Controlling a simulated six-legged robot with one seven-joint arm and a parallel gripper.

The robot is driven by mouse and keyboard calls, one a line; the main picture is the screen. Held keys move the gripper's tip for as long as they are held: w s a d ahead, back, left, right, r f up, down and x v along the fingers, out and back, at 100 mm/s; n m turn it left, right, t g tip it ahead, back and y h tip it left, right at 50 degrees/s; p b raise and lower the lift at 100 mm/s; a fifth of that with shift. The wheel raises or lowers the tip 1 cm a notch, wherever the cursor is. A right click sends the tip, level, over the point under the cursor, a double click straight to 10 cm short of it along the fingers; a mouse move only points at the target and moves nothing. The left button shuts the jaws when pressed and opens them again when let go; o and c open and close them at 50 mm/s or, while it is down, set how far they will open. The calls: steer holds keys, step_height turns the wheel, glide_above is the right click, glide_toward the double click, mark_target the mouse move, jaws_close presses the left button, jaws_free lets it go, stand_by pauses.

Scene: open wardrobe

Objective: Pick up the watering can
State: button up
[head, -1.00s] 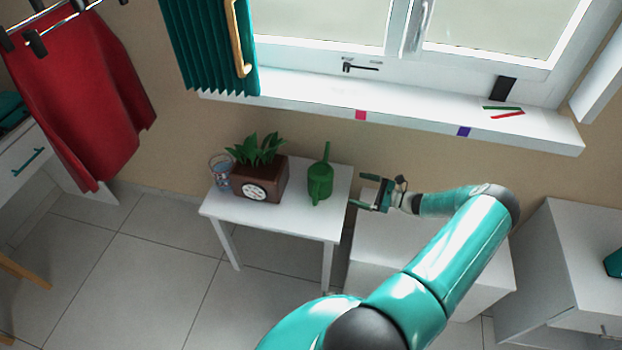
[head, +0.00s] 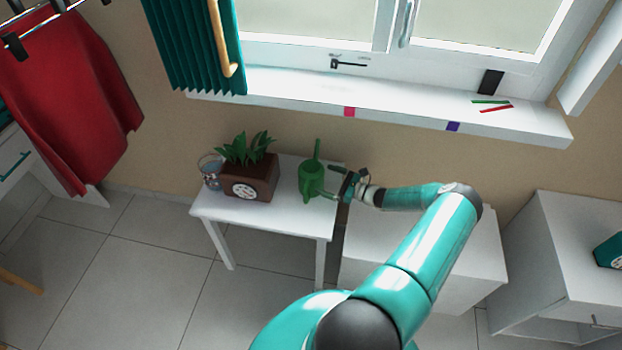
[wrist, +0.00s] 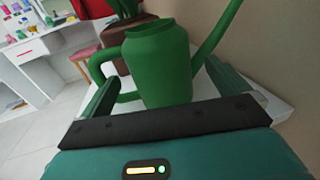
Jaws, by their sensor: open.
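The green watering can (head: 312,180) stands upright on a small white table (head: 262,212), near its right end. In the wrist view the can (wrist: 160,65) is straight ahead, with its handle curving out on the left and its long spout rising to the right. My gripper (head: 333,181) is at the can's right side in the head view. In the wrist view its open fingers (wrist: 172,88) reach forward to either side of the can's body, the left finger close to the handle. Whether a finger touches the can cannot be told.
A windowsill (head: 400,116) juts out above the table. A white cabinet (head: 420,240) stands right of the table, under my arm.

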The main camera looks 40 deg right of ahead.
mark_target(320, 172)
steer(key=x, duration=0.4)
steer(key=shift+w+a+f, duration=0.1)
steer(key=shift+a+f, duration=0.1)
steer(key=c, duration=1.4)
steer(key=shift+c, duration=0.2)
steer(key=shift+r, duration=0.1)
step_height(320, 172, up, 4)
steer(key=shift+f, duration=0.2)
steer(key=s+a+r, duration=0.9)
steer(key=s, duration=0.1)
steer(key=shift+s+a, duration=0.15)
steer(key=shift+a, duration=0.1)
